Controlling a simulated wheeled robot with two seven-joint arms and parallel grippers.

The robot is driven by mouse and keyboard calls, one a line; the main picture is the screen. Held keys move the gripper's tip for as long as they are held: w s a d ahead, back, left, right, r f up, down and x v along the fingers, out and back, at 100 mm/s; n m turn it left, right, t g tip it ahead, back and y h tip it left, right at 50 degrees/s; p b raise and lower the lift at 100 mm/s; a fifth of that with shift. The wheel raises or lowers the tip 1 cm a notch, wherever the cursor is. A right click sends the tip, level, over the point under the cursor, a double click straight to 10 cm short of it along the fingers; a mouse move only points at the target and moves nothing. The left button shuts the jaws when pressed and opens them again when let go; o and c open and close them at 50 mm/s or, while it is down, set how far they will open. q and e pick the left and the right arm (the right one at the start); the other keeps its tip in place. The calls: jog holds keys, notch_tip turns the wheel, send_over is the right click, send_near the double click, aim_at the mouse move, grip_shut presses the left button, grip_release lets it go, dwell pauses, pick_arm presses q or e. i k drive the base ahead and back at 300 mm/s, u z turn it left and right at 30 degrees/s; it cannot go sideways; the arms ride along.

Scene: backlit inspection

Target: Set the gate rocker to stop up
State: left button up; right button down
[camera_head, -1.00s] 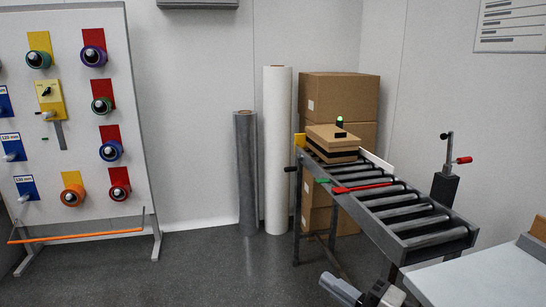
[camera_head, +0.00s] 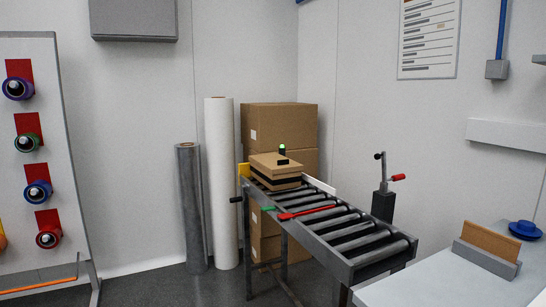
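A roller conveyor (camera_head: 352,267) stands in the middle of the head view, sloping toward the lower right. A flat cardboard box (camera_head: 276,170) with a dark band sits at its far end. A red bar (camera_head: 306,211) with a green end (camera_head: 268,209) lies along the conveyor's near side; I cannot tell if this is the gate rocker. A small device with a lit green lamp (camera_head: 282,149) shows at the box. A dark post with a red-handled lever (camera_head: 398,177) stands beyond the right side of the conveyor. Neither of my grippers is in view.
Stacked cartons (camera_head: 279,122) and two upright rolls, one white (camera_head: 221,180) and one grey (camera_head: 190,205), stand behind the conveyor. A light table (camera_head: 450,283) with a blue round object (camera_head: 525,230) fills the lower right. Floor is clear in front.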

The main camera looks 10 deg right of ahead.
aim_at(282, 216)
jog(key=u, duration=0.35)
jog(key=i, duration=2.5)
jog(key=z, duration=0.6)
